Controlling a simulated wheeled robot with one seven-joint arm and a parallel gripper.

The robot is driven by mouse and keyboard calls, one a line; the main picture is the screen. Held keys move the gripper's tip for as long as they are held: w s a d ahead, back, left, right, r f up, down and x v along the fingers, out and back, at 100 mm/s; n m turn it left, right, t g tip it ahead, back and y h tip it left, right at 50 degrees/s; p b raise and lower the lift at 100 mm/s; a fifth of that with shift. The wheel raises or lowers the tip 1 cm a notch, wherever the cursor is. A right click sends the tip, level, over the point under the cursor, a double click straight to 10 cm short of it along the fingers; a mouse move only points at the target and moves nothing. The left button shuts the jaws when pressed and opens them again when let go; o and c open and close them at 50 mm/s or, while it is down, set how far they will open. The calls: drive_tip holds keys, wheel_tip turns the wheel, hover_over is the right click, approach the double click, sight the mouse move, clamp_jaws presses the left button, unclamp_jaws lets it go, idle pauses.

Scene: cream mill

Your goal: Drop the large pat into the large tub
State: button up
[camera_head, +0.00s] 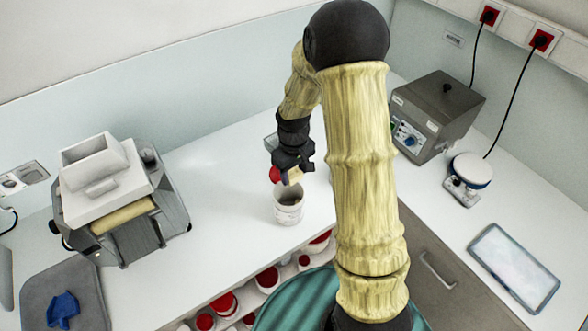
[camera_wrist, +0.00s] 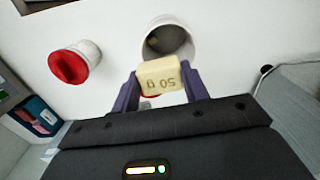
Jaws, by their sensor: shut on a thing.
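My gripper (camera_wrist: 160,88) is shut on a pale yellow block, the large pat (camera_wrist: 158,72), marked "50 g" upside down in the wrist view. The pat also shows in the head view (camera_head: 294,175), held just above a white tub (camera_head: 288,210). That open tub shows in the wrist view (camera_wrist: 187,48) behind the pat, with its dark inside partly visible. A second white tub with a red lid (camera_wrist: 68,66) stands to its left in the wrist view. From these frames I cannot tell for certain which tub is the large one.
A white-topped machine (camera_head: 110,190) stands on the left of the counter, near a grey mat with a blue cloth (camera_head: 63,308). A grey box device (camera_head: 437,112), a small round scale (camera_head: 470,170) and a tablet (camera_head: 513,268) are at right. Red-lidded tubs (camera_head: 224,303) sit below the counter.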

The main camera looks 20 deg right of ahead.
drive_tip(key=shift+f, duration=0.65)
drive_tip(key=shift+d+f+b, duration=0.2)
drive_tip(key=shift+f+b, duration=0.1)
drive_tip(key=shift+b, duration=0.1)
